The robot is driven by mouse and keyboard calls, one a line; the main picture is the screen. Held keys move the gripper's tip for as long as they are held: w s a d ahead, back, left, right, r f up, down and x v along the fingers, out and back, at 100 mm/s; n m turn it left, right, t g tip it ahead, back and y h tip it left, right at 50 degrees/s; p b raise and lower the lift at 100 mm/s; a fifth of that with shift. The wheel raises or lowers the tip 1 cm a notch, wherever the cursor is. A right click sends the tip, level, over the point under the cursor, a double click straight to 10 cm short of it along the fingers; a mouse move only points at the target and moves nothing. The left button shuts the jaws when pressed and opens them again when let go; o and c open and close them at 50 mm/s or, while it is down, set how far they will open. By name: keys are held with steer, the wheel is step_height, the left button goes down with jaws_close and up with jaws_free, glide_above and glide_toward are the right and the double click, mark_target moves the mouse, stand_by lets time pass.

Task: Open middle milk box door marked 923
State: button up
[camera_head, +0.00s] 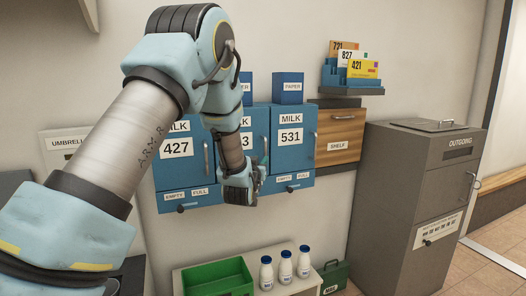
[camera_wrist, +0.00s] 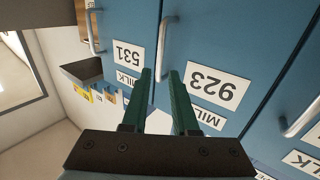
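The middle blue milk box door marked 923 (camera_wrist: 233,65) looks shut in the wrist view. In the head view my arm covers most of it, and only the end of its label (camera_head: 247,139) shows. Its silver bar handle (camera_wrist: 165,48) stands upright along the door's edge beside door 531. The fingers point toward the handle, which appears just beyond the tips; I cannot tell the exact gap. In the head view my gripper (camera_head: 243,188) is low in front of the middle box.
Door 427 (camera_head: 178,170) and door 531 (camera_head: 291,158) flank it, each with its own handle. A wooden shelf box (camera_head: 339,132) and grey outgoing bin (camera_head: 410,190) stand to the right. Below are a green tray (camera_head: 218,279) and several white bottles (camera_head: 285,266) on a bench.

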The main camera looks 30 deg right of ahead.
mark_target(265, 152)
steer(key=p+x, duration=0.3)
steer(key=x, duration=0.6)
steer(key=shift+w+d, duration=0.15)
steer(key=shift+w, duration=0.15)
steer(key=shift+c, duration=0.4)
jaws_close()
stand_by(0.6)
